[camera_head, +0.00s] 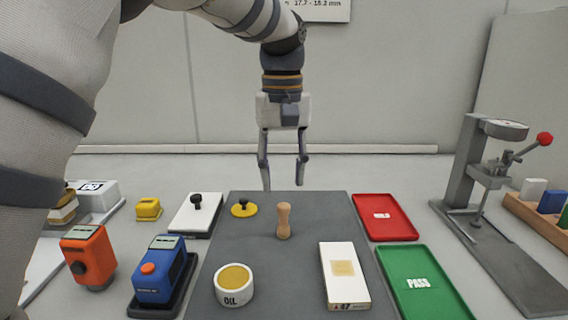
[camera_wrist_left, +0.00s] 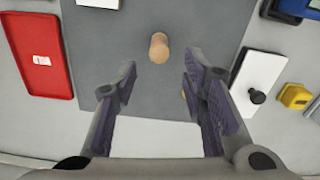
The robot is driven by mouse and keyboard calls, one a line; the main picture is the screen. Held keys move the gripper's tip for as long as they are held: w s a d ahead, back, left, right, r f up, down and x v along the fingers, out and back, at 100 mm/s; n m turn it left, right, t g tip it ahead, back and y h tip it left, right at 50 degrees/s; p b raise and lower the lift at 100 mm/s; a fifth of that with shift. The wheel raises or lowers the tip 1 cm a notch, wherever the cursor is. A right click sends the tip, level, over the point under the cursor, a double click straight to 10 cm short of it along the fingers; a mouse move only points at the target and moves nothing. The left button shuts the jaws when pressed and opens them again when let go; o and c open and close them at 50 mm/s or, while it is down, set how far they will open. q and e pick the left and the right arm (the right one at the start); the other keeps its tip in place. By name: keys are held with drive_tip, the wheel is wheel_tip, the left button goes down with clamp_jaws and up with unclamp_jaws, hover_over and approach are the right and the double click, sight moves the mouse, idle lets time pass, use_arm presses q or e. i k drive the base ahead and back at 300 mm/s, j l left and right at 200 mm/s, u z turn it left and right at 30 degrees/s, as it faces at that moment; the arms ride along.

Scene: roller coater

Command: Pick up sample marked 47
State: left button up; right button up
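The sample marked 47 (camera_head: 344,290) is a white flat block with a tan square on top and "47" on its front edge. It lies on the grey mat (camera_head: 310,215), at the near right. In the left wrist view only a white edge of it (camera_wrist_left: 98,3) shows at the top. My left gripper (camera_head: 283,184) hangs pointing down above the far part of the mat, beyond a wooden peg, apart from the sample. It also shows in the left wrist view (camera_wrist_left: 158,85), with its fingers spread and nothing between them. My right gripper is not in view.
A wooden peg (camera_head: 283,221) stands mid-mat, with an oil tub (camera_head: 233,287) left of the sample. Red (camera_head: 386,217) and green (camera_head: 424,285) trays lie right. Orange (camera_head: 88,255) and blue (camera_head: 162,272) devices stand left. A lever press (camera_head: 490,180) stands far right.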

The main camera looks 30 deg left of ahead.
sight(346, 289)
drive_tip(key=k+l, duration=0.8)
